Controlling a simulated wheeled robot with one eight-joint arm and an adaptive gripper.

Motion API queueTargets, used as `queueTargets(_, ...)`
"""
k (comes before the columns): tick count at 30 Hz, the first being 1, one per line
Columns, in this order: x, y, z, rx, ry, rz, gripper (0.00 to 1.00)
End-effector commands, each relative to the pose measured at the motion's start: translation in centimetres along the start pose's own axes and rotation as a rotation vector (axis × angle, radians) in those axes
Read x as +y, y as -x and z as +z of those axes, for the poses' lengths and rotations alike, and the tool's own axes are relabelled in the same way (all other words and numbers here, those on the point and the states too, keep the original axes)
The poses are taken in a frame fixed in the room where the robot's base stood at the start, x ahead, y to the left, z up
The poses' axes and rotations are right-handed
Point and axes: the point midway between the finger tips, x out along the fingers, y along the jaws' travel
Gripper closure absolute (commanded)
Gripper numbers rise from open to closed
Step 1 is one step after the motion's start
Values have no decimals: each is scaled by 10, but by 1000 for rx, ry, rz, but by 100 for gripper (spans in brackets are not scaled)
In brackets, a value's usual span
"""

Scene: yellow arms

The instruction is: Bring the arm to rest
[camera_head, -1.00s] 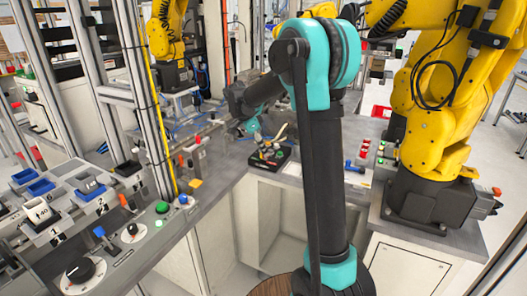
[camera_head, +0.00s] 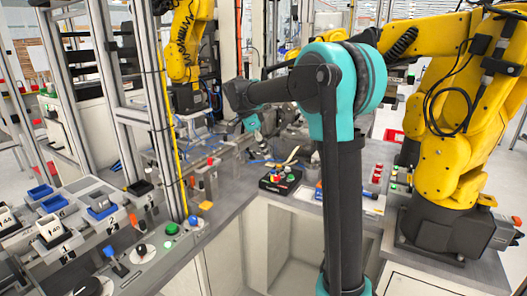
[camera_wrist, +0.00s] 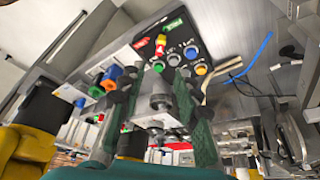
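My arm rises through the middle of the head view, with its forearm reaching to the left. My gripper (camera_head: 260,141) hangs from its end, small in that view, above the back of the grey bench (camera_head: 232,197). In the wrist view my gripper (camera_wrist: 152,85) shows two dark green finger pads spread apart. Nothing is seen held between them. A black button box (camera_head: 280,181) sits on the bench below and in front of my gripper, apart from it. The box also shows beyond the fingers in the wrist view (camera_wrist: 207,54).
A yellow robot arm (camera_head: 455,150) stands close on the right, another (camera_head: 186,45) at the back left. Metal posts with a yellow cable (camera_head: 173,140) stand left. Blue bins (camera_head: 54,203) and a control panel fill the left bench. A blue cable (camera_wrist: 252,55) lies on the bench.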

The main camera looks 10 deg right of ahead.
Motion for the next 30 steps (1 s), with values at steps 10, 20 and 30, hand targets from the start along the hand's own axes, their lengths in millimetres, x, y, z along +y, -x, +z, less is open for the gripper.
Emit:
queueTargets(10,70,-60,-11,-94,338,-83,67)
queueTargets(20,208,-159,4,-132,920,-330,67)
queueTargets(30,304,-218,35,-34,1289,-519,67)
